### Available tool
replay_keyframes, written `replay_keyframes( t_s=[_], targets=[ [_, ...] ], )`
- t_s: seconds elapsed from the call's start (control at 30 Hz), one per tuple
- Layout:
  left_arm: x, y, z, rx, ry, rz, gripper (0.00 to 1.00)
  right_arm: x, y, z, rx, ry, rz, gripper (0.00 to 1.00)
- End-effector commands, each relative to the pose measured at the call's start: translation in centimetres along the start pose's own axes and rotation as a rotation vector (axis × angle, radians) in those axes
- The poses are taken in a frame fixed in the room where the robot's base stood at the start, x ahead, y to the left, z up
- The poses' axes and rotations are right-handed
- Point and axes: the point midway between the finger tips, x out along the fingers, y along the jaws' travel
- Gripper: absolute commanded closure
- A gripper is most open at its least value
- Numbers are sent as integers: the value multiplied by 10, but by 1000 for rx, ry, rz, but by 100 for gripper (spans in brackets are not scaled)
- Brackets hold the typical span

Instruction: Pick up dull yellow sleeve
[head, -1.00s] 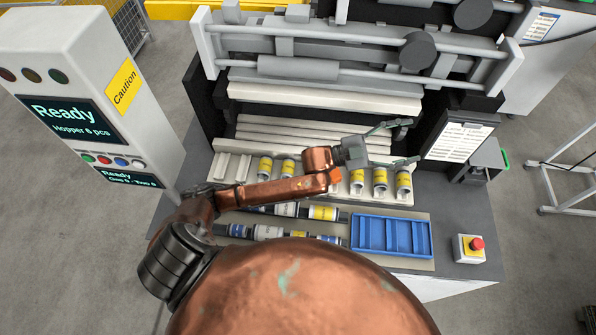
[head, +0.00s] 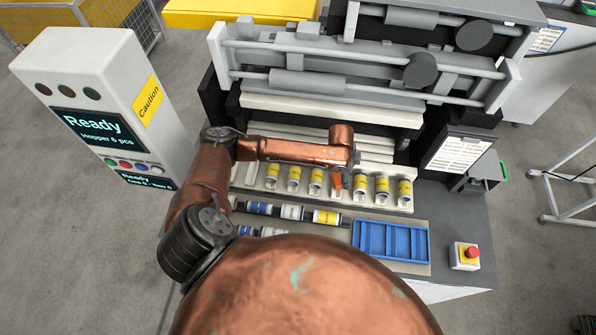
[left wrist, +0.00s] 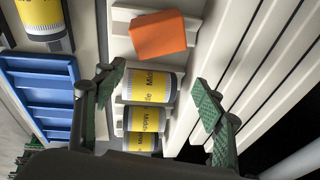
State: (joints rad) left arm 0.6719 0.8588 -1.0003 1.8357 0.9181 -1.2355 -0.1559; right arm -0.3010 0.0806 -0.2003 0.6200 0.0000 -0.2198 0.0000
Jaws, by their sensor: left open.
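Several yellow-banded sleeves stand in a row of pale slots; one of them is at the right (head: 382,188) in the head view. I cannot tell which one is the dull yellow sleeve. In the left wrist view, a yellow sleeve (left wrist: 149,86) and a second one (left wrist: 146,118) lie in the space between the fingers of my left gripper (left wrist: 158,94). The gripper is open and holds nothing. In the head view my wrist hides most of it, above the middle of the row. My right gripper is not in view.
An orange block (head: 338,181) sits in the row among the sleeves. A blue divided tray (head: 391,241) lies in front at right. Another yellow sleeve (head: 326,217) lies left of it among blue and white ones. A red stop button (head: 467,254) is at far right.

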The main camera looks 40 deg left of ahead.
Motion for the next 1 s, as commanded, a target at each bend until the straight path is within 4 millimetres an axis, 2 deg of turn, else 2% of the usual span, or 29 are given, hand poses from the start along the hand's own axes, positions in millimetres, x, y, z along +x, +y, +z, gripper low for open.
replay_keyframes(
  t_s=[0.03, 0.1, 0.2, 0.3, 0.4, 0.47, 0.77, 1.0],
  targets=[
    [-14, -1, 32, -15, -116, 24, 36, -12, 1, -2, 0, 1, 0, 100],
    [-25, 3, 73, -34, -261, 60, 36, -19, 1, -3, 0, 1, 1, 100],
    [-45, 8, 121, -59, -430, 101, 36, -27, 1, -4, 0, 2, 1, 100],
    [-62, 11, 152, -75, -546, 129, 36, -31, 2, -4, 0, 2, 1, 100],
    [-71, 14, 168, -83, -608, 144, 36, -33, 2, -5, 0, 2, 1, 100],
    [-70, 15, 175, -86, -623, 148, 36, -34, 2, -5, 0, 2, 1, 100],
    [-45, 22, 192, -87, -626, 149, 36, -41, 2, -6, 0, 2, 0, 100],
    [-16, 28, 210, -86, -624, 149, 36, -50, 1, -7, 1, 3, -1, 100]
  ],
)
